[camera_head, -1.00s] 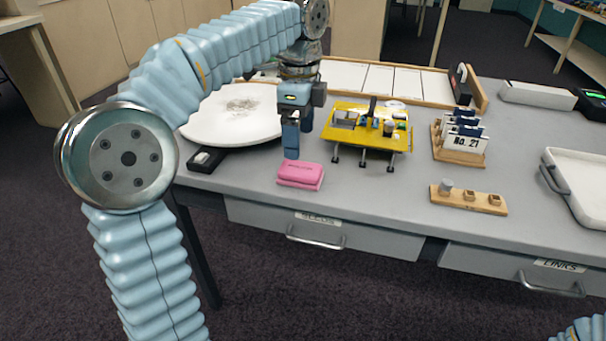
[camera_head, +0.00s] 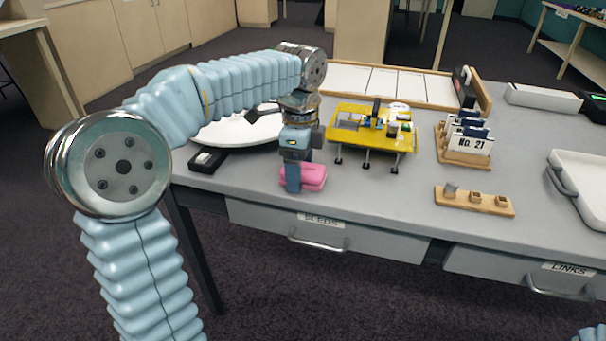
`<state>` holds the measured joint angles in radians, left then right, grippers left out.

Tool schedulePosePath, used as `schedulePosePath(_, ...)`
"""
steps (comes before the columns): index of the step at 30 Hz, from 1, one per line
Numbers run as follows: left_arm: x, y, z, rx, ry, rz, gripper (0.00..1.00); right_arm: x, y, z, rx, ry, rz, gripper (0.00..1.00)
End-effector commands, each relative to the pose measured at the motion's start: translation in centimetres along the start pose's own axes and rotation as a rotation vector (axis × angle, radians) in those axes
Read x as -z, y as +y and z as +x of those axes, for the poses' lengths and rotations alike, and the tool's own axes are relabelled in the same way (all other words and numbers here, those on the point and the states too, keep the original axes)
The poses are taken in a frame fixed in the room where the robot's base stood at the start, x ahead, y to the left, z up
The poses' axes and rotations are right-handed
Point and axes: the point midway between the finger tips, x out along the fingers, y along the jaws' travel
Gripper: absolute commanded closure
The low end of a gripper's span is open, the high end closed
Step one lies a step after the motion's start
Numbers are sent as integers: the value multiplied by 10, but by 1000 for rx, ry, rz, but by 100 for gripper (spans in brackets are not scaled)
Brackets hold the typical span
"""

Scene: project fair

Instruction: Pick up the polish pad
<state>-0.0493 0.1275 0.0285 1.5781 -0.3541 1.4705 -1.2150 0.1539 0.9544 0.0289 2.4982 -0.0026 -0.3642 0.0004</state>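The polish pad (camera_head: 314,176) is a pink block lying on the grey table near its front edge, above the drawer at left. My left gripper (camera_head: 293,177) points down at the pad's left end. One blue-grey finger stands in front of the pad and covers part of it. The other finger is hidden behind the gripper and the pad, so its grip on the pad cannot be told. My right gripper is out of view; only a bit of the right arm shows at the bottom right corner.
A yellow stand (camera_head: 372,131) with small parts is just right of the pad. A white round plate (camera_head: 232,131) and a small black box (camera_head: 207,160) lie to the left. A wooden block with cups (camera_head: 474,200) and a white tray (camera_head: 585,190) are at right. The front strip is clear.

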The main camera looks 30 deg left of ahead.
Motion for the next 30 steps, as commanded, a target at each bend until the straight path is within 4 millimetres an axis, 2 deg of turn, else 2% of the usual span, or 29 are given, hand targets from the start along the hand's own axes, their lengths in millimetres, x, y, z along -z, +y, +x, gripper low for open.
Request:
schedulePosePath(1, 0, 0, 0, 0, 0, 0, 34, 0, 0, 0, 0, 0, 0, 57)
schedulePosePath(8, 0, 0, 0, 0, 0, 0, 69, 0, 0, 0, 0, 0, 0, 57)
schedulePosePath(9, 0, 0, 0, 0, 0, 0, 70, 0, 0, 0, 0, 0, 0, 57)
schedulePosePath(16, 0, 0, -2, 0, 0, 0, 70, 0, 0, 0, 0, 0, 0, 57)
schedulePosePath(20, 0, 0, -10, 0, 0, 0, 70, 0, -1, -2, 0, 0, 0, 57)
schedulePosePath(24, 1, 1, -37, 3, 1, 1, 70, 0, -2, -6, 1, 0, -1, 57)
schedulePosePath(30, 12, 43, -87, 6, 2, 3, 70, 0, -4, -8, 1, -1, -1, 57)
